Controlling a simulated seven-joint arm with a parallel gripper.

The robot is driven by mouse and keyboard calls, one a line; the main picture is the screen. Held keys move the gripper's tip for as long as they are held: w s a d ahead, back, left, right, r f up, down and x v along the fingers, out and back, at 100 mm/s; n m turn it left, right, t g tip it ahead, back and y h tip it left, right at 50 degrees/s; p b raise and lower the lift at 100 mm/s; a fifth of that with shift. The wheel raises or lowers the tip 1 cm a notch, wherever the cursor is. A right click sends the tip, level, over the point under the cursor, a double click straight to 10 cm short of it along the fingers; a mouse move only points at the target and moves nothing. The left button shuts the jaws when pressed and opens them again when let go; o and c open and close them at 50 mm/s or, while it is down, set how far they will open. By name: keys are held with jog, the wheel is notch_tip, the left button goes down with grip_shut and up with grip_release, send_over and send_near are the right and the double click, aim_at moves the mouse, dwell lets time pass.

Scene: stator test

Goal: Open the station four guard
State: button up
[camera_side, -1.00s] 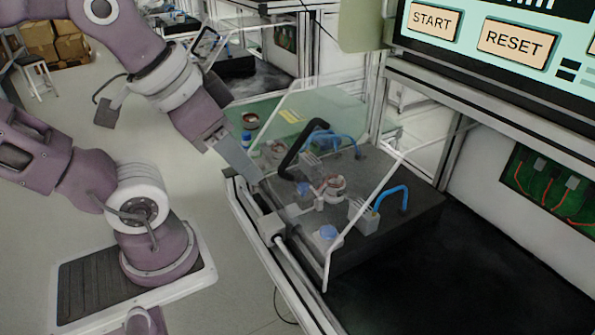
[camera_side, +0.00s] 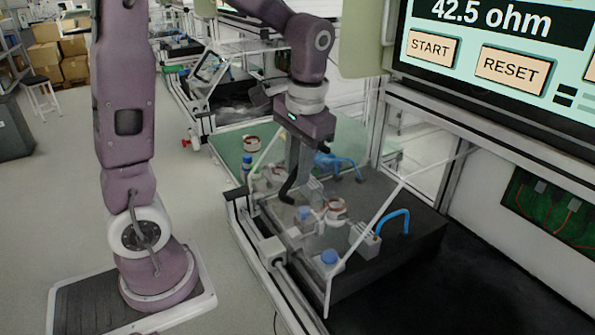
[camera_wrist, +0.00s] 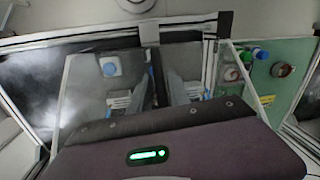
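The clear guard (camera_side: 345,262) covers the fixture of a station on a dark block, and its near edge slopes in the side view. The guard's black handle (camera_side: 287,191) is partly hidden by my gripper. My gripper (camera_side: 296,178) points down at the handle. In the wrist view, the two grey fingers of my gripper (camera_wrist: 161,82) stand apart with the dark handle (camera_wrist: 157,78) between them; whether they touch it is unclear. A copper-coloured stator (camera_side: 336,208) and grey clamps with blue levers (camera_side: 394,216) sit under or near the guard.
A screen (camera_side: 490,48) at upper right reads 42.5 ohm, with START and RESET buttons. A green mat (camera_side: 232,146) with another stator (camera_side: 251,143) lies behind the station. Metal frame posts (camera_side: 376,120) stand beside it. The dark surface at front right (camera_side: 420,295) is clear.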

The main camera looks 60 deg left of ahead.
jog(key=shift+f, duration=0.7)
grip_shut()
dwell(0.9)
